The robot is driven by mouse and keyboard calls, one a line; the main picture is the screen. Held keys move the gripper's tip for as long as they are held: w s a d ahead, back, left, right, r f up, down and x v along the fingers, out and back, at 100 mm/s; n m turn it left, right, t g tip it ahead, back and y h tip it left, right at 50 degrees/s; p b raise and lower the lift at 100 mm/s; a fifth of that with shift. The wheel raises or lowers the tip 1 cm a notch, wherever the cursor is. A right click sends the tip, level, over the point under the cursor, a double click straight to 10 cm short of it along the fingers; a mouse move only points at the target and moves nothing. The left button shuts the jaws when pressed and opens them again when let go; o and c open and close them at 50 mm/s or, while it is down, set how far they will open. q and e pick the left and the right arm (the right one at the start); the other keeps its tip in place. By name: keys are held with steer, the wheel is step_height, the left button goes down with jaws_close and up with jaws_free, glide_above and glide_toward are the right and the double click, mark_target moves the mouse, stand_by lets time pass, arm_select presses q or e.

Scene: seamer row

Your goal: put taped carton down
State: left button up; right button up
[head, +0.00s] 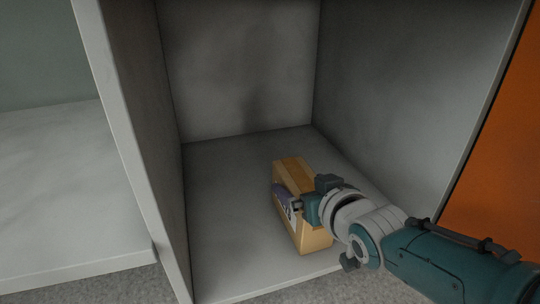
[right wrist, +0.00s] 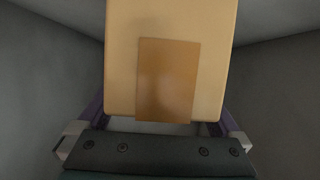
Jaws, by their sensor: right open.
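The taped carton (head: 292,175) is a tan box with a browner strip of tape. It stands on the floor of a grey compartment, near its front right. My right gripper (head: 293,210) is at the carton's near side, its jaws open. In the right wrist view the carton (right wrist: 220,60) fills the middle, with its tape patch (right wrist: 167,80) facing the camera. The fingers of my right gripper (right wrist: 165,125) reach along both sides of the carton. Whether they touch it is unclear. My left gripper is not in view.
The grey compartment (head: 225,220) has walls on both sides and at the back. Its floor is clear left of and behind the carton. A lower grey shelf (head: 60,200) lies left of the dividing wall (head: 130,130). An orange panel (head: 505,150) stands at the right.

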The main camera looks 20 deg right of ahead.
steer(key=s+r+g+p, duration=0.3)
steer(key=s+r, duration=0.2)
steer(key=s, duration=0.6)
steer(key=s+r+n+g+p, duration=0.1)
steer(key=s+r+g+p, duration=0.2)
steer(key=s, duration=0.8)
steer(key=s+r+g+p, duration=0.3)
steer(key=s+r, duration=0.4)
steer(key=s, duration=0.3)
steer(key=shift+s+r+n+g, duration=0.15)
steer(key=shift+s+n+g, duration=0.15)
steer(key=shift+s+g, duration=0.15)
steer(key=shift+a, duration=0.1)
steer(key=shift+r, duration=0.1)
